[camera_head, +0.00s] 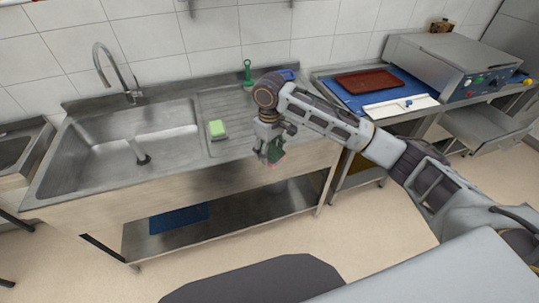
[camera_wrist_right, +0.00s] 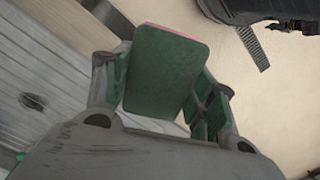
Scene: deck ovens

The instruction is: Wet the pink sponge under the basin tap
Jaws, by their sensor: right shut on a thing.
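My right gripper (camera_head: 270,158) is shut on the pink sponge (camera_head: 275,150), in front of the sink unit's front edge at its right end. In the right wrist view the sponge (camera_wrist_right: 166,72) shows its dark green pad side, with a thin pink edge along the top. It sits between the fingers of the right gripper (camera_wrist_right: 160,105). The basin (camera_head: 95,160) is to the left, with a drain pipe standing in it. The curved metal tap (camera_head: 104,55) rises at the basin's back edge, well away from the sponge. No water shows. My left gripper is not in view.
A lower shelf (camera_head: 240,211) holds a blue item (camera_head: 179,218).

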